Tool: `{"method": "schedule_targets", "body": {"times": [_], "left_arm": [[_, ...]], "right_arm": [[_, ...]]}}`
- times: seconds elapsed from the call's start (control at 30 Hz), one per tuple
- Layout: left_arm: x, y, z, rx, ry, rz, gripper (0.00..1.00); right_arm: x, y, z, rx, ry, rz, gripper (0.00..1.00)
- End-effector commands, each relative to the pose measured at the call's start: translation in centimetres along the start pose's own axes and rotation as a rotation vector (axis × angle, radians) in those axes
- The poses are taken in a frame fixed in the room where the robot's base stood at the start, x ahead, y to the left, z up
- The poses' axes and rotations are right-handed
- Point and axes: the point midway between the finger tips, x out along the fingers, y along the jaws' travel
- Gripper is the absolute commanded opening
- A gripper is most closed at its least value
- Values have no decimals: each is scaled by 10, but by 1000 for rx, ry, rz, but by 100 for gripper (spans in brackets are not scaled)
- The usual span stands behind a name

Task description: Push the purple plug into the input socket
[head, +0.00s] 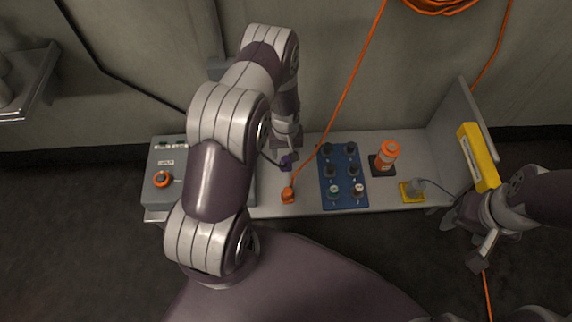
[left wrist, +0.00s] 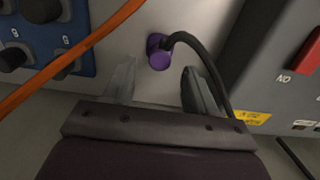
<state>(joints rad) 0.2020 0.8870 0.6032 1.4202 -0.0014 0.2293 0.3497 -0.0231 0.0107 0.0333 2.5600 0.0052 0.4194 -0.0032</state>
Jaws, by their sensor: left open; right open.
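The purple plug (head: 287,163) lies on the pale bench left of the blue panel, with a dark cable running from it. The left wrist view shows the plug (left wrist: 159,57) just beyond and between the fingertips, with its black cable curving over to the right. My left gripper (head: 286,148) is open and empty, close to the plug; I cannot tell whether it touches it. The same gripper (left wrist: 161,82) shows its two spread fingers in the left wrist view. My right gripper (head: 481,258) is open near the bench's right front. I cannot make out the input socket.
A grey box (head: 160,196) with an orange knob stands left, partly behind my left arm. A blue panel (head: 344,202) carries several dark knobs. An orange plug (head: 288,195) with an orange cable sits left of it. An orange cylinder (head: 388,153) and yellow block (head: 412,190) stand right.

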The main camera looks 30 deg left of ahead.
Motion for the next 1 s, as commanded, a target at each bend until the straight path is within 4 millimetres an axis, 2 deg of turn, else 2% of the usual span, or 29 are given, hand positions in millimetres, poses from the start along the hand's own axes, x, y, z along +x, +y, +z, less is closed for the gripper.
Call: {"method": "schedule_targets", "body": {"times": [0.03,0.07,0.33,1.0], "left_arm": [[16,0,0,0,0,0,56],[21,0,0,0,1,0,56],[50,0,0,0,0,0,56],[51,0,0,0,-2,0,56]], "right_arm": [[16,0,2,0,0,0,59],[20,0,2,0,0,0,59],[36,0,4,0,0,0,59],[35,0,4,0,0,0,59]]}}
